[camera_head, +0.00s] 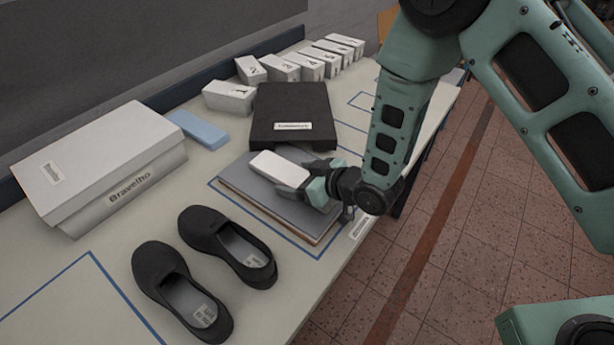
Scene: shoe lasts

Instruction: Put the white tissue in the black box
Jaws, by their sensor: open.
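A small white block-like item (275,167), which looks like the white tissue, is over the grey slab (243,186) near the table's right edge. My gripper (300,176) reaches in from the right, with its open fingers at the right end of the white item. The fingers partly hide that end, so I cannot tell whether they touch it. The black box (290,104) is just behind, with a white label on its front. Its top looks dark and flat, and I cannot tell whether it is open.
Black shoes (178,291) stand at the front. A white shoe box (98,152) and a blue block (198,129) are at left. Several numbered white blocks (229,97) line the back. Blue outlines mark the table (52,258); its front left is clear.

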